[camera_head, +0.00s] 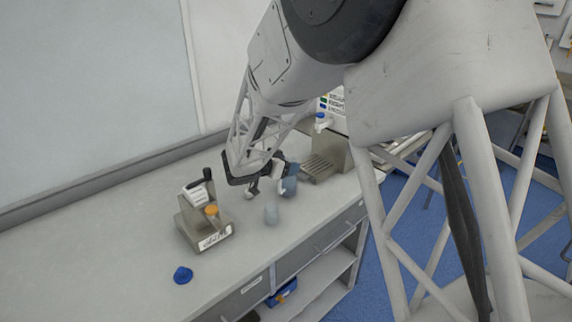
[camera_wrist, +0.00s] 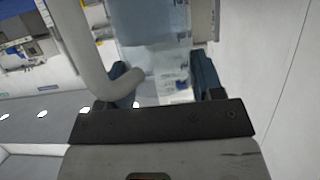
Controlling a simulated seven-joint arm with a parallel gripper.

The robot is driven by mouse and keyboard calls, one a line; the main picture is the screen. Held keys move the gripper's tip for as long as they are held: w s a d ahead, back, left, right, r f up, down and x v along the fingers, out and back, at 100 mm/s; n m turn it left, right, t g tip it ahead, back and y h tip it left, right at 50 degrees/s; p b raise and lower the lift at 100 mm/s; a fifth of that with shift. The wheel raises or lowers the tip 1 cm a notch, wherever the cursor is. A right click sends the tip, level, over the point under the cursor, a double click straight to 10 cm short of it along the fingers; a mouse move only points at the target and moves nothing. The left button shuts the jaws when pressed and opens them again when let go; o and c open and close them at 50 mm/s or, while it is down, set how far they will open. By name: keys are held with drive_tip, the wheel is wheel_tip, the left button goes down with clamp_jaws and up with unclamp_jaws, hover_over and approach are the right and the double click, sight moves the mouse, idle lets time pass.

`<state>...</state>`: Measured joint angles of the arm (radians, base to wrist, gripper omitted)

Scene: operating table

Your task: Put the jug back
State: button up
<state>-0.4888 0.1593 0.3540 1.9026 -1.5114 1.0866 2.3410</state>
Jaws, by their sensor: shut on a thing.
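A translucent bluish jug (camera_head: 289,186) is at the end of my arm, over the counter in the head view. In the wrist view the clear jug (camera_wrist: 150,55) fills the space between my two dark blue fingers, with a thick pale curved handle at its left. My gripper (camera_wrist: 166,85) is shut on the jug. In the head view my gripper (camera_head: 268,182) is partly hidden by its own links, and I cannot tell whether the jug touches the counter.
A metal dispenser with a grille (camera_head: 324,165) is behind right. A device with a black lever (camera_head: 205,222) stands left, and a small blue object (camera_head: 183,275) lies near the front edge.

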drive_tip(key=shift+f, duration=0.15)
drive_tip(key=o, duration=1)
drive_tip(key=shift+o, duration=0.2)
drive_tip(key=v, duration=1.2)
idle(0.5)
